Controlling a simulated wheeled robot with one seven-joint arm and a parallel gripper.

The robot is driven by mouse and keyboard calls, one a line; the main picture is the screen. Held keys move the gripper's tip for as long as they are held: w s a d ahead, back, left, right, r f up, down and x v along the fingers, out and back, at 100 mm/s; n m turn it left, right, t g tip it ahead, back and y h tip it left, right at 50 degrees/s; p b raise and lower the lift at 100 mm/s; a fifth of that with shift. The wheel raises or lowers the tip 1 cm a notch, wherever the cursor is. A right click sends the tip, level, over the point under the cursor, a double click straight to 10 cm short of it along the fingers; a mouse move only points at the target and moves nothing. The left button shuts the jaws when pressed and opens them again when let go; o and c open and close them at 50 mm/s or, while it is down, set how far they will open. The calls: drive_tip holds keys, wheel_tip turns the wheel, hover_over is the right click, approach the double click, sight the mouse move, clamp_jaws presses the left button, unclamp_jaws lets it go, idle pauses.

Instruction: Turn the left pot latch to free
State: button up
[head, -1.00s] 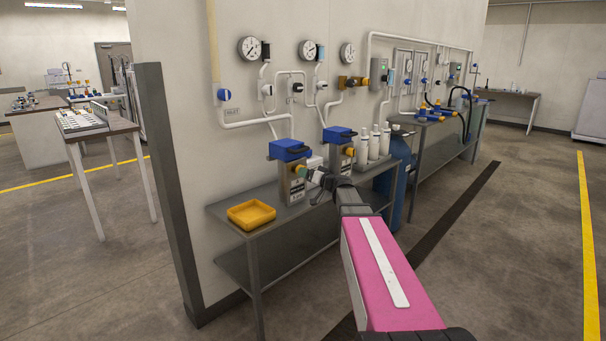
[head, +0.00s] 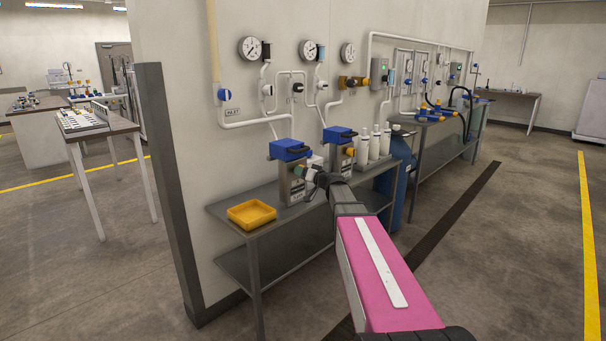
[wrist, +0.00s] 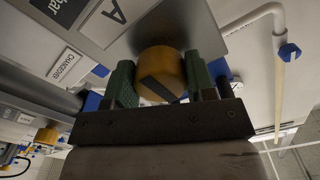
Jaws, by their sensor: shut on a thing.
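The left pot (head: 291,187) is a grey metal box with a blue top and black handle, standing on the steel bench. Its latch is a round orange-yellow knob (wrist: 158,66) with a dark bar across its face. My gripper (head: 306,173) is at the pot's right-facing side and mostly hides the latch in the head view. In the wrist view, the green finger pads of my gripper (wrist: 162,82) are shut on the knob from both sides. The bar looks tilted in that view. A label plate with "A" (wrist: 108,16) is beside it.
A second pot (head: 337,155) stands close behind on the same bench (head: 222,210), near several white bottles (head: 374,145). A yellow tray (head: 251,214) lies at the bench's near end. Pipes and gauges (head: 250,48) line the wall. The floor at right is clear.

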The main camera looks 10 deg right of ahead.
drive_tip(key=m, duration=0.4)
drive_tip(key=shift+m, duration=0.4)
drive_tip(key=m, duration=0.4)
drive_tip(key=shift+r+m, duration=0.1)
drive_tip(key=shift+m, duration=0.2)
drive_tip(key=m, duration=0.4)
drive_tip(key=shift+r+m, duration=0.1)
drive_tip(key=shift+m, duration=2.2)
drive_tip(key=o, duration=0.9)
drive_tip(key=shift+s, duration=0.1)
